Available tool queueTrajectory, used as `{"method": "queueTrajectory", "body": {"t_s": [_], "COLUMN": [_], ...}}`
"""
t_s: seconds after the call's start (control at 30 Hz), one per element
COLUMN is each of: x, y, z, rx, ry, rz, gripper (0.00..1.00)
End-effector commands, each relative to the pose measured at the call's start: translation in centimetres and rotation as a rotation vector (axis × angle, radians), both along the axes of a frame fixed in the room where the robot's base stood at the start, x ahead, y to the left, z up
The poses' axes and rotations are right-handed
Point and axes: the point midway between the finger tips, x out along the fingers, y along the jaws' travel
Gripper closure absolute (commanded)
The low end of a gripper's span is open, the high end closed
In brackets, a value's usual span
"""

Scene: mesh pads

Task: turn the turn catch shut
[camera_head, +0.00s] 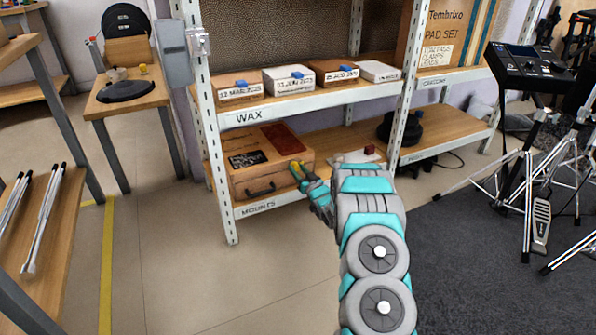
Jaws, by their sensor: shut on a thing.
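The wooden case (240,181) stands on the lower shelf of the rack, with a dark handle (261,189) on its front.
The upper shelf (250,118), labelled WAX, holds several small boxes above my gripper. A white rack post (405,85) stands right of the case. A red-topped item (369,150) lies on the lower shelf behind my arm. The floor in front is clear.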

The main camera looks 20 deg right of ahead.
Motion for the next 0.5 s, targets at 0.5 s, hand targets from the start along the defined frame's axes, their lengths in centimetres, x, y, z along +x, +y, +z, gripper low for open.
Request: {"method": "queueTrajectory", "body": {"t_s": [0.5], "x": [-0.04], "y": [-0.07], "z": [0.20], "rx": [0.134], "ry": [0.008], "rz": [-0.002], "gripper": [1.00]}}
